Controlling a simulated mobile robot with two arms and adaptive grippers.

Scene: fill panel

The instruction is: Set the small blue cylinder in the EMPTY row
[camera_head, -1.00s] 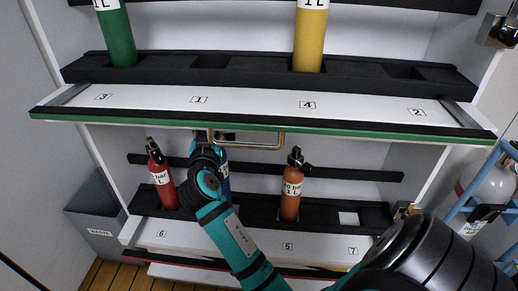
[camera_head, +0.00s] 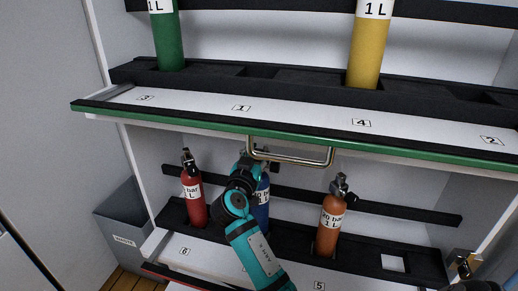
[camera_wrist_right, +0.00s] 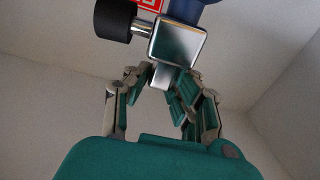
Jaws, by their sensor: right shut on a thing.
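The small blue cylinder (camera_head: 262,208) is in the lower row, between a red cylinder (camera_head: 194,200) and an orange cylinder (camera_head: 330,226). It looks upright, but my right arm hides its foot, so I cannot tell whether it rests in a slot. My right gripper (camera_head: 250,165) is at its top, shut on its valve. In the right wrist view the fingers (camera_wrist_right: 160,80) close around the silver valve block (camera_wrist_right: 178,45), with a black knob at its left and blue body behind. My left gripper is not in view. No row label reading EMPTY is legible.
A green-edged upper shelf (camera_head: 300,128) with a metal handle (camera_head: 290,160) overhangs the gripper closely. It bears a green cylinder (camera_head: 167,40) and a yellow cylinder (camera_head: 368,50), with free slots between. A white square (camera_head: 393,262) lies right of the orange cylinder. A grey bin (camera_head: 125,225) stands left.

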